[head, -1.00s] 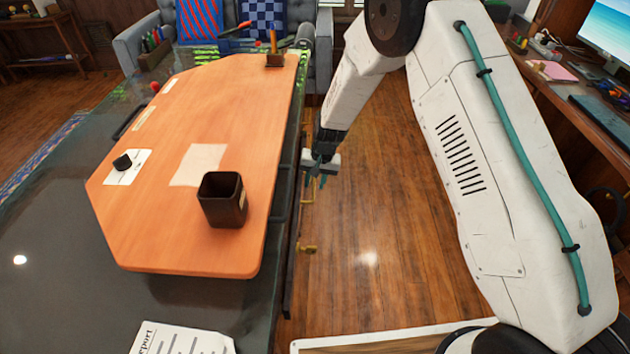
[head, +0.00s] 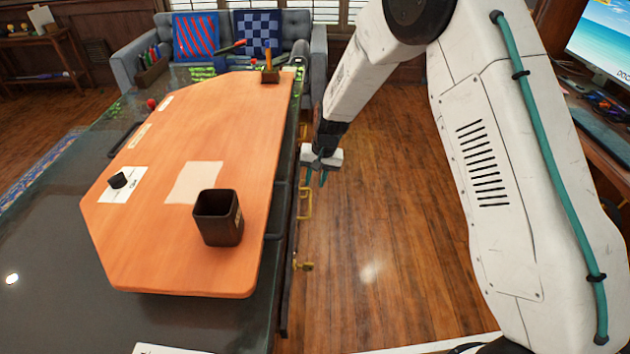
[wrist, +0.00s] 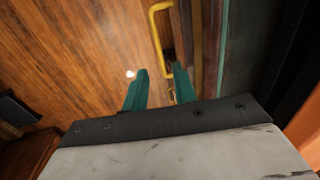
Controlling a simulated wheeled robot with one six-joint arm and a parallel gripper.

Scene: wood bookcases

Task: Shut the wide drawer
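The desk's right side carries drawer fronts seen edge-on in the head view, with a brass handle (head: 306,203) and another brass pull (head: 302,265) nearer me. How far the wide drawer stands out is hard to tell. In the wrist view a yellow handle (wrist: 153,28) stands off a narrow brown drawer edge (wrist: 197,45), just beyond my fingertips. My gripper (head: 316,178) hangs beside the desk's right side, fingers pointing down. In the wrist view my gripper (wrist: 160,70) has its two teal fingers apart with nothing between them; contact with the drawer is not clear.
The desk's orange top (head: 150,240) holds a dark cup (head: 218,218), a paper sheet (head: 194,182) and a small black knob on a white card (head: 119,184). A grey sofa (head: 296,45) stands behind. The wooden floor (head: 385,230) right of the desk is clear.

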